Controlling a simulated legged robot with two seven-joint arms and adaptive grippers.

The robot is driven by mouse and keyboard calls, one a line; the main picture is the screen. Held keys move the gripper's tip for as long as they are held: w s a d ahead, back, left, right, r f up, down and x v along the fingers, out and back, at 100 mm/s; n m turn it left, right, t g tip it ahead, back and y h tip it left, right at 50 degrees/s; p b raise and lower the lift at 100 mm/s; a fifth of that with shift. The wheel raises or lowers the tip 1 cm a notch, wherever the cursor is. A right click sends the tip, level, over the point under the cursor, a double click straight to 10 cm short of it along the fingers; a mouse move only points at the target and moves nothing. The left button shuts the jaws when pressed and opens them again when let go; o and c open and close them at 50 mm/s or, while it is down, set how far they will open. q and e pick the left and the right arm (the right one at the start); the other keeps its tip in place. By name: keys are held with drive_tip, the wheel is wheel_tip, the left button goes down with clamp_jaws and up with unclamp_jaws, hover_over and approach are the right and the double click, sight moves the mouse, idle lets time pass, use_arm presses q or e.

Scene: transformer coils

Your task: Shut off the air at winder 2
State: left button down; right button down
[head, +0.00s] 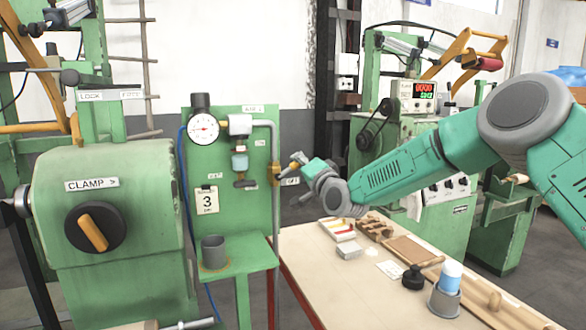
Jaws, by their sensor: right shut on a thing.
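The air panel (230,165) is a green upright board with a round gauge (203,128), a regulator (240,128) and a grey pipe running down its right side. A sign at its top seems to read AIR 2. A brass-coloured valve (275,173) sits on the pipe, with small labels beside it; the lower right one (290,181) seems to read OFF. My right gripper (293,166) reaches in from the right and is shut at the valve, apparently on its handle. The fingers hide the handle, so its angle cannot be told. My left gripper is out of view.
A green machine with a CLAMP knob (95,228) stands at the left. A grey cup (213,252) sits on the panel's shelf. Another green winder stands behind.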

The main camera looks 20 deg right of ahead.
drive_tip(key=shift+d+f+m+h+b, duration=0.15)
drive_tip(key=shift+f+m+h+b, duration=0.2)
drive_tip(key=shift+f+m+b, duration=0.75)
drive_tip(key=shift+d+f+m+h+b, duration=0.1)
drive_tip(key=shift+f+m+h+b, duration=0.35)
drive_tip(key=shift+m+b, duration=0.65)
drive_tip(key=shift+d+f+m+h+b, duration=0.15)
drive_tip(key=shift+f+m+h+b, duration=0.15)
drive_tip(key=shift+f+m+b, duration=0.85)
drive_tip(key=shift+r+m+p, duration=0.3)
drive_tip(key=shift+m+p, duration=0.1)
drive_tip(key=shift+m, duration=0.05)
drive_tip(key=c, duration=1.4)
unclamp_jaws()
drive_tip(key=shift+s+r, duration=0.15)
drive_tip(key=shift+s, duration=0.05)
drive_tip(key=shift+c, duration=0.2)
drive_tip(key=shift+d+r, duration=0.2)
